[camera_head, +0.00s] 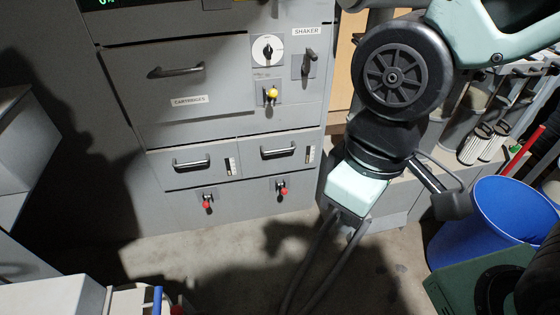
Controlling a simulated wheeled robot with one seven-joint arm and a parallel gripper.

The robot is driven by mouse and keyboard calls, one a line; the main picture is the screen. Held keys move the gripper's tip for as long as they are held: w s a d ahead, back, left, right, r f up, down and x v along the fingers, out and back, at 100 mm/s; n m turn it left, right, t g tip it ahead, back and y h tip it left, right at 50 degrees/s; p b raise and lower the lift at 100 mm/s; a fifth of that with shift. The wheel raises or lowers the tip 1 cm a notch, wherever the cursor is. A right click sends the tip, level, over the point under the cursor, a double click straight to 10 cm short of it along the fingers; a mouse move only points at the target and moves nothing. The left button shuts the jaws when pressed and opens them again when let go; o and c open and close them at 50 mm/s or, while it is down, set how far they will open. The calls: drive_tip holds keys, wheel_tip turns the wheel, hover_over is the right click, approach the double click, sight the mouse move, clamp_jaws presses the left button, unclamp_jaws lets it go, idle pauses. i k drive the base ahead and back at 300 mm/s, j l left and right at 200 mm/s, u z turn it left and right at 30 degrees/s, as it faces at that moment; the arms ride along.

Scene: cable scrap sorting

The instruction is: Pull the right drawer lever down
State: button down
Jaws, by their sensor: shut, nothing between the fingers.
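The right drawer lever (283,191) is a small dark lever with a red knob on a plate below the right small drawer (279,151). Its red knob shows at the lower end of the lever. The right drawer looks closed, flush with the cabinet front. My gripper (297,300) is to the right of and in front of the lever, apart from it. Its pale green hand is right of the cabinet's lower corner, and its two long dark fingers run down to the bottom edge of the picture. The fingers are close together with nothing seen between them; their tips are at or past the edge.
A similar left lever (207,203) sits below the left small drawer (191,161). Above are a large cartridges drawer (150,110), a dial (267,50), a yellow-knobbed switch (271,95) and the shaker lever (308,62). A blue bin (500,225) stands right. Floor before the levers is clear.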

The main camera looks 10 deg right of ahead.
sight(285, 191)
drive_tip(key=i, duration=0.85)
